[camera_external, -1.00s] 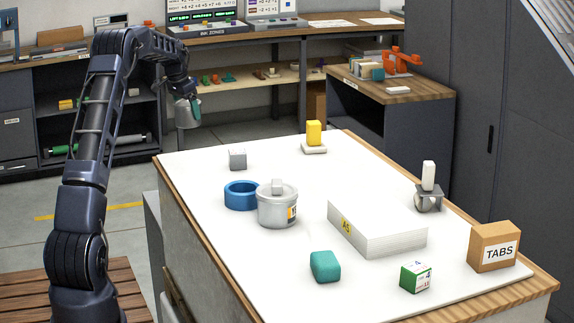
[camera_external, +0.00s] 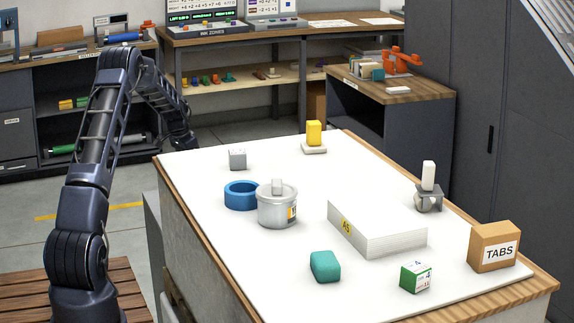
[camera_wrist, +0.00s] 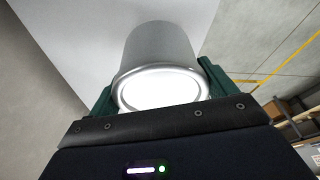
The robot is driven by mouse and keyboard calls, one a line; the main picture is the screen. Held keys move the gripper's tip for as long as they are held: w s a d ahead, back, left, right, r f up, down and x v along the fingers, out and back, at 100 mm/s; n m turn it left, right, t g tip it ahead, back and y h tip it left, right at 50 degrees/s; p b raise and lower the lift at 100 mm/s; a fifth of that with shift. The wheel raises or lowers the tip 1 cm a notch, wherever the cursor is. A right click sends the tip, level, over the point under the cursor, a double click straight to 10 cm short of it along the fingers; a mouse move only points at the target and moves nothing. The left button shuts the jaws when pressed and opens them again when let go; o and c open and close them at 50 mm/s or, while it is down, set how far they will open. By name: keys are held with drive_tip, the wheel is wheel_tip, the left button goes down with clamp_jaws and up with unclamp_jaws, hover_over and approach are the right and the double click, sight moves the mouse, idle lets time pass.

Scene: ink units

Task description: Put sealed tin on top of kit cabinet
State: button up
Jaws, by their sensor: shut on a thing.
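In the wrist view my gripper (camera_wrist: 158,84) is shut on a grey cylindrical tin (camera_wrist: 160,48), a green finger at each side. The tin's bright round end faces the camera. In the external view the end of my arm (camera_external: 183,140) hangs low beyond the work table's far left corner, and the held tin is hidden there. I cannot tell for sure which unit is the kit cabinet. A dark cabinet with a wooden top (camera_external: 425,93) stands behind the table. A pale flat surface (camera_wrist: 75,35) lies beyond the tin in the wrist view.
The white-topped table (camera_external: 290,285) holds a lidded grey pot (camera_external: 277,208), blue ring (camera_external: 240,196), grey cube (camera_external: 237,159), yellow block (camera_external: 314,133), white slab (camera_external: 385,235), teal block (camera_external: 325,266) and TABS box (camera_external: 495,247). Open floor (camera_external: 110,195) lies left of the table.

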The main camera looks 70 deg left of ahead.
drive_tip(key=shift+f, duration=3.35)
drive_tip(key=shift+f, duration=0.15)
drive_tip(key=o, duration=1.2)
drive_tip(key=shift+o, duration=0.2)
drive_tip(key=v, duration=1.2)
drive_tip(key=shift+s, duration=0.1)
